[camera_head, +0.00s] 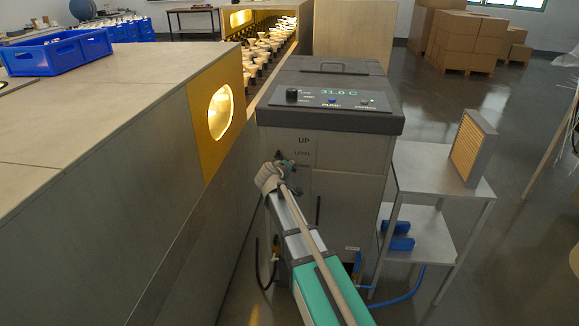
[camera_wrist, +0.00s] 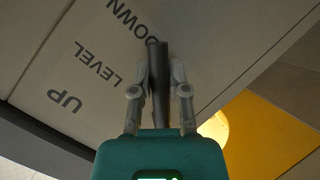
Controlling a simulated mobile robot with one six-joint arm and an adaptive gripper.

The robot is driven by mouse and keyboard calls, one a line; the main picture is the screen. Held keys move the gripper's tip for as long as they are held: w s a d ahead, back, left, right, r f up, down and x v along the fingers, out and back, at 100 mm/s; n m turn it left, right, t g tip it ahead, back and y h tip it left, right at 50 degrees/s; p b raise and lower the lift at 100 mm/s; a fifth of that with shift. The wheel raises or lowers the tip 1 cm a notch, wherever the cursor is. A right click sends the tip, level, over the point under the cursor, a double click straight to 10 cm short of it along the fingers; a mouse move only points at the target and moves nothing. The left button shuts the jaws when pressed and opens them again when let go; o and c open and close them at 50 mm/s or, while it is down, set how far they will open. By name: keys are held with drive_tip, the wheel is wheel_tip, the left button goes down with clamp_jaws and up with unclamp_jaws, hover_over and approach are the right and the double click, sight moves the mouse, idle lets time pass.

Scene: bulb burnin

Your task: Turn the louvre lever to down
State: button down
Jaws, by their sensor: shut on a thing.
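The louvre lever (camera_wrist: 158,85) is a dark bar on the grey cabinet (camera_head: 345,185). In the wrist view my gripper (camera_wrist: 160,70) is shut on it, one finger on each side. The lever's far end lies beside the word DOWN on the white label (camera_wrist: 85,75), which also reads LEVEL and UP. The lever's pivot is hard to make out. In the head view my gripper (camera_head: 284,165) is at the cabinet's front face, just below the label (camera_head: 303,152), and covers the lever and the label's lower part.
The cabinet top has a knob, buttons and a display (camera_head: 338,92) reading 31.0 C. A long bench with a lit yellow-framed window (camera_head: 213,110) stands close on the left. A metal side table (camera_head: 425,165) with a framed filter (camera_head: 472,148) stands on the right.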

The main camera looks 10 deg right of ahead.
drive_tip(key=c, duration=0.6)
unclamp_jaws()
